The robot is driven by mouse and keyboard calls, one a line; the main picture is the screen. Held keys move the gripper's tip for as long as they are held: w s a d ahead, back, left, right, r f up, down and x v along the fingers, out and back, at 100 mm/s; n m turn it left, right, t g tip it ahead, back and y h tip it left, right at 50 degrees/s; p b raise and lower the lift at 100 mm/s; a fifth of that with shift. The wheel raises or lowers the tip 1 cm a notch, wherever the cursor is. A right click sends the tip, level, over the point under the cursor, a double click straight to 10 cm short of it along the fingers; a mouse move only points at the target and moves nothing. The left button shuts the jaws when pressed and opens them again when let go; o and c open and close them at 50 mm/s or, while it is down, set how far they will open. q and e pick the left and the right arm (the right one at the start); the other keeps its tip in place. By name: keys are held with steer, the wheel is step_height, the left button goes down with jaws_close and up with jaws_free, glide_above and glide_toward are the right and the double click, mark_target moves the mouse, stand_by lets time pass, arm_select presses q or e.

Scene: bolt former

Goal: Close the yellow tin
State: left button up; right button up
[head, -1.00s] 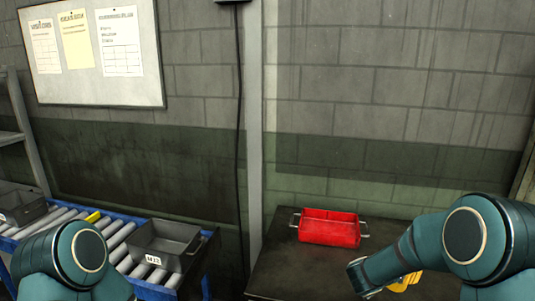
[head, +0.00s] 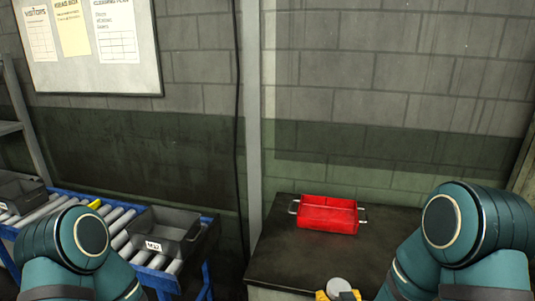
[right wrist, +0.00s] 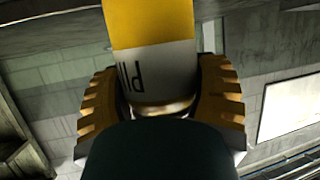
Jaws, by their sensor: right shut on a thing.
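The yellow tin (right wrist: 150,22) shows in the right wrist view, with a white band carrying dark, upside-down letters. My right gripper (right wrist: 160,100) has its two yellow-brown ridged fingers on either side of it and is shut on it. A brassy rim shows at the tin's near end, partly hidden by a dark rounded shape in front. In the head view a grey round face (head: 339,286) shows between yellow parts at the bottom edge; I cannot tell whether it is an end of the tin. My left gripper is out of view; only my left arm shows.
A red handled bin (head: 328,214) stands at the back of the dark bench (head: 285,245), with bare bench around it. At the left, a blue-framed roller conveyor (head: 119,222) holds a grey bin (head: 165,232) and a small yellow item (head: 95,204). A wall stands close behind.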

stand_by(0.5)
steer(key=s+a+f+n+g+y, duration=0.2)
steer(key=a+n+y, duration=0.6)
steer(key=a, duration=0.6)
steer(key=shift+g+y, duration=0.4)
steer(key=shift+g, duration=0.1)
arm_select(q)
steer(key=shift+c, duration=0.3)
arm_select(e)
steer(key=shift+s+f, duration=0.1)
jaws_close()
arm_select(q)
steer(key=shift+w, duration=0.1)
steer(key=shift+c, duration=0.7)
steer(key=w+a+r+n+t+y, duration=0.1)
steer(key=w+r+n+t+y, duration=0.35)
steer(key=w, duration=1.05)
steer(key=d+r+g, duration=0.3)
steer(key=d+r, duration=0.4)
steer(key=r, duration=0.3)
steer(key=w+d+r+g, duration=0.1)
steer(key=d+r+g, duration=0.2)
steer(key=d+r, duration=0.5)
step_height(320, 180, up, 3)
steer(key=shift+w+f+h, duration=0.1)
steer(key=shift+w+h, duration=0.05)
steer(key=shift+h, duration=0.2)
